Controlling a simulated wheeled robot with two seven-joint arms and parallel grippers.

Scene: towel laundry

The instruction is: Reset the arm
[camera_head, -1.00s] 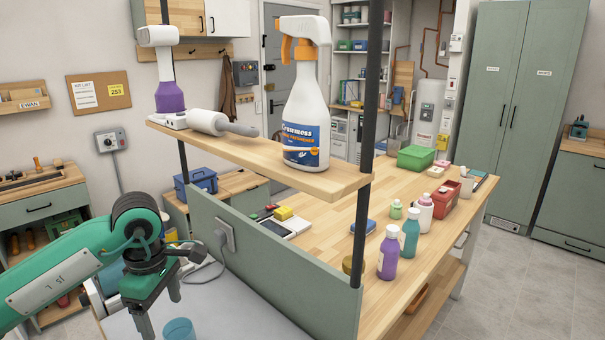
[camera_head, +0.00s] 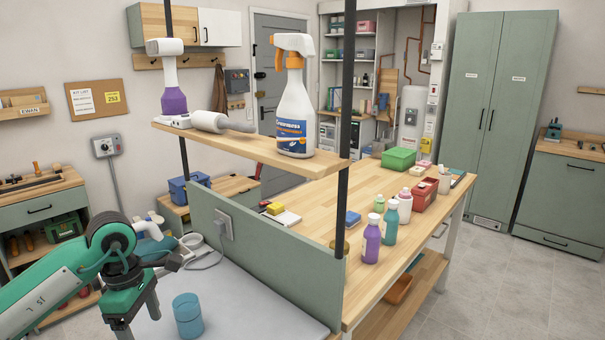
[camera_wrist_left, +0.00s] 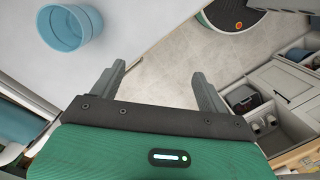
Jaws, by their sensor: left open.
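My left arm comes in from the lower left of the head view. Its gripper (camera_head: 139,318) hangs pointing down at the left edge of the grey-white worktop. In the left wrist view the gripper's two fingers (camera_wrist_left: 160,88) are spread apart with nothing between them, over the floor past the worktop's edge. A blue cup (camera_head: 188,316) stands on the worktop just right of the gripper, apart from it. The cup also shows at the upper left of the left wrist view (camera_wrist_left: 66,30). My right gripper does not show in either view.
A wooden shelf (camera_head: 255,150) on dark posts carries a spray bottle (camera_head: 295,115) and a lint roller. A green panel (camera_head: 265,255) rises behind the worktop. Beyond it, a wooden bench (camera_head: 330,190) holds bottles (camera_head: 371,240), a red bin and a green box. Grey floor is free at right.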

